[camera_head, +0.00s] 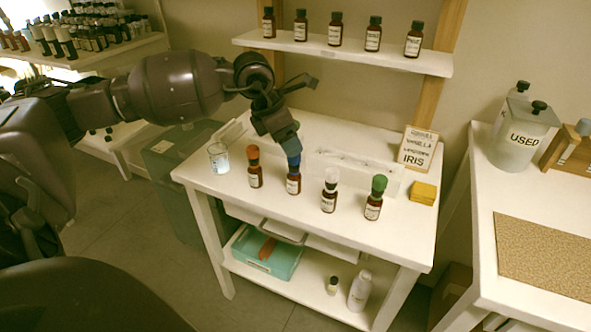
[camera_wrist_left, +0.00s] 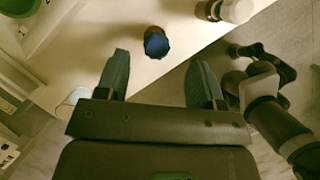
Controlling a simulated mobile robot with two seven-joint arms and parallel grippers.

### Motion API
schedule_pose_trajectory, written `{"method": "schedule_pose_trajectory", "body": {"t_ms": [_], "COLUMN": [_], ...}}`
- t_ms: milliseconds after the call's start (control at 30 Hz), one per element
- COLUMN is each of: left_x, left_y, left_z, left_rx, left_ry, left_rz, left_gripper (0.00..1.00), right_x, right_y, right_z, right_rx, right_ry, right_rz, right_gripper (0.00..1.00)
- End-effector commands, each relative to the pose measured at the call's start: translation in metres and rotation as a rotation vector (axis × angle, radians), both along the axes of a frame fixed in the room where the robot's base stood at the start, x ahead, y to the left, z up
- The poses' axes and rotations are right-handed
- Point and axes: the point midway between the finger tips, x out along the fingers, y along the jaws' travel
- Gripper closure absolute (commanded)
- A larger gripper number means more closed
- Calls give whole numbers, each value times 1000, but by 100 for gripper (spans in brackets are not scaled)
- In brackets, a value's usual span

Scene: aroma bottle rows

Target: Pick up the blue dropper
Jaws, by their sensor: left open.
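The blue dropper (camera_head: 293,160) is the blue top of a small brown labelled bottle (camera_head: 293,186) that stands upright near the front of the white table. My left gripper (camera_head: 286,139) points down from above at this bottle, close to the blue top. In the left wrist view the blue top (camera_wrist_left: 156,43) shows ahead of the open fingers of my left gripper (camera_wrist_left: 160,76), roughly centred between their lines, with nothing between them. In the head view the gripper partly covers the upper end of the dropper, and I cannot tell if they touch.
An orange-topped bottle (camera_head: 254,168) stands left of the blue one; white-topped (camera_head: 329,192) and green-topped (camera_head: 375,198) bottles stand right. A glass beaker (camera_head: 218,158), an IRIS sign (camera_head: 417,150) and yellow pads (camera_head: 423,193) are on the table (camera_head: 300,222). A bottle shelf (camera_head: 345,55) is above.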

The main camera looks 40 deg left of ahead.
Motion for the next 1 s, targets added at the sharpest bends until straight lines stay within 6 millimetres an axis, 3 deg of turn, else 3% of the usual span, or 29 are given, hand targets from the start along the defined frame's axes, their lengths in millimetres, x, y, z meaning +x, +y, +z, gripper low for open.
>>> {"method": "schedule_pose_trajectory", "body": {"t_ms": [33, 333, 633, 933, 1000], "left_x": [3, 10, 21, 23, 23], "left_y": [-2, -5, -9, -10, -10], "left_z": [-12, -29, -69, -71, -71], "left_rx": [-3, -3, -4, -2, -2], "left_ry": [6, 1, 5, -2, -2], "left_rz": [0, 0, 0, 0, 0], "left_gripper": [38, 38, 38, 38, 49], "right_x": [-1, -2, -7, -2, -2], "right_y": [0, -1, -1, -2, -2], "right_z": [-4, -8, -20, -15, -15], "right_rx": [-1, -1, -3, -5, -5], "right_ry": [7, 12, 35, 20, 20], "right_rz": [1, 2, 3, 4, 4], "right_gripper": [57, 57, 57, 57, 57]}}
